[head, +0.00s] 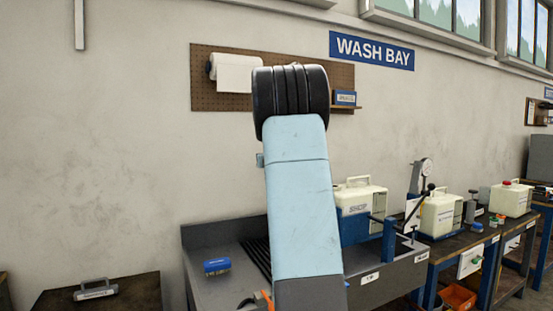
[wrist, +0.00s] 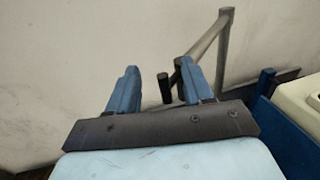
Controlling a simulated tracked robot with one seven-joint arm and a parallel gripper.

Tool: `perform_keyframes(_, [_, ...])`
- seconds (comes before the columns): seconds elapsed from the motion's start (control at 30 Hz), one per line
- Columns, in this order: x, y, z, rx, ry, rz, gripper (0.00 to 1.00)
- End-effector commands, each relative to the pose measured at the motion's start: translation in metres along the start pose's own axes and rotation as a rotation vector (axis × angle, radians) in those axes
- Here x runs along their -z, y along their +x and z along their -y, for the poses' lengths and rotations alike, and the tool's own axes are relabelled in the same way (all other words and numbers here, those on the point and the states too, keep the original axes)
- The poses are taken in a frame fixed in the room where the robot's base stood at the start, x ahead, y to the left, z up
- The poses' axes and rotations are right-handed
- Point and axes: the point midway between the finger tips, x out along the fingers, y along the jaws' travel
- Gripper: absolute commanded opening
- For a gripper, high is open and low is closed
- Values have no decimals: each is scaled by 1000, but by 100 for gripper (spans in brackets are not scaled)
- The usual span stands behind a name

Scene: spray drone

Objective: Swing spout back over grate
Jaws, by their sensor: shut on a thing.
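The spout (wrist: 224,50) is a grey pipe in the wrist view. It has an upright part at the right and an arm slanting down-left to a dark cylindrical end. My gripper (wrist: 155,78) has two blue fingers standing apart, and that dark end shows between them, close to the right finger. My gripper is shut on the spout, though the contact itself is not clear. The dark slatted grate (head: 257,257) lies in the grey sink bench in the head view, partly hidden by my arm. My arm also hides the spout and gripper there.
A blue block (head: 217,266) lies on the bench left of the grate. A white jug (head: 361,197) on a blue stand is to the right, with a blue post (head: 389,240) in front. Bare wall lies behind the gripper.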

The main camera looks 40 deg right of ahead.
Motion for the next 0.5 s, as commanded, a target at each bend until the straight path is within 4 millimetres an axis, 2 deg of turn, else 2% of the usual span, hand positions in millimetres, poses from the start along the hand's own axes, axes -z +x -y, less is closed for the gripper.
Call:
perform_keyframes(0.03, [-7,2,-8,-14,-2,16,41])
perform_keyframes(0.23, [-8,-12,-7,-12,-1,15,41])
perform_keyframes(0.5, [-4,-59,-3,-7,0,8,41])
